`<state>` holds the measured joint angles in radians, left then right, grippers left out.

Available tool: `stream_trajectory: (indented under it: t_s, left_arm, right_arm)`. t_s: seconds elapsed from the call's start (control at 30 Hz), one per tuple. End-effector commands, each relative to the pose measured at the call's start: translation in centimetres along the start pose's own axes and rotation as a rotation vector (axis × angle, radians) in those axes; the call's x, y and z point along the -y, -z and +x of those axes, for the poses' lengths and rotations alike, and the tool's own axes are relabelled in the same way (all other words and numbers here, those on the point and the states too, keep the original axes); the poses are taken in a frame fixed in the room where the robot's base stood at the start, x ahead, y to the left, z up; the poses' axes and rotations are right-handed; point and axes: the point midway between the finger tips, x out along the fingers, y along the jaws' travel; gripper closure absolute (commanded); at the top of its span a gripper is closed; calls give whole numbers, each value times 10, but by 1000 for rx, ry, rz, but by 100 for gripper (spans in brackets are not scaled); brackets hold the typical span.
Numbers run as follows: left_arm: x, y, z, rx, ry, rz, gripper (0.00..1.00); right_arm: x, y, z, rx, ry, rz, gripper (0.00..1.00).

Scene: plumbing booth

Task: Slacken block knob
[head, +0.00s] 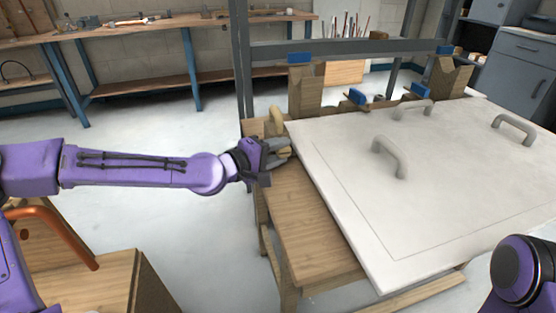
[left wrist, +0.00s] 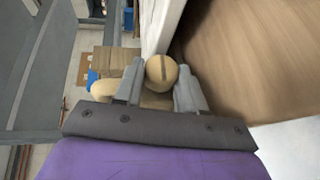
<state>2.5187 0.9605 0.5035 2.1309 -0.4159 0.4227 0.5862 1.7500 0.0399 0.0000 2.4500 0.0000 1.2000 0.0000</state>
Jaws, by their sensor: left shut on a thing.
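A round tan wooden knob (left wrist: 161,70) with a dark slot across its face sits between the fingers of my left gripper (left wrist: 158,92) in the left wrist view. The fingers are shut on it from both sides. In the head view my left gripper (head: 280,154) is at the left edge of the white panel (head: 345,225), by the wooden bench; the knob is mostly hidden there by the fingers. A second rounded tan wooden piece (head: 277,120) stands just behind the gripper. My right gripper is out of view; only part of that arm shows at lower right.
The white panel carries several grey handles (head: 390,157). Wooden blocks (head: 305,90) with blue pieces stand behind it, near a grey metal frame (head: 241,70). A wooden box with a copper-coloured pipe (head: 60,230) is at lower left. Open floor lies left of the bench.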

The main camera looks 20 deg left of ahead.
Motion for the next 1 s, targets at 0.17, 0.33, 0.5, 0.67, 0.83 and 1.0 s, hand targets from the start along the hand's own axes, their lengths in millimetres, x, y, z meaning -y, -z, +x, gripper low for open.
stream_trajectory:
  t_s: [0.17,0.33,0.5,0.67,0.83,1.0]
  left_arm:
    - [1,0,0,1,-8,-7,91]
    - [1,0,0,2,-7,-7,91]
    - [1,0,0,2,-7,-7,41]
    - [1,0,0,2,-7,-6,35]
    - [-1,0,-4,0,-9,-6,35]
    - [-6,0,-35,1,-13,-9,35]
  right_arm:
    - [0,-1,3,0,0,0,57]
    - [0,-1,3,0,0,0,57]
    - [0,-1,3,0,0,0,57]
    - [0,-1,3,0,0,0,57]
    - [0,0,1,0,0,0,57]
    - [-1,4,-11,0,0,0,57]
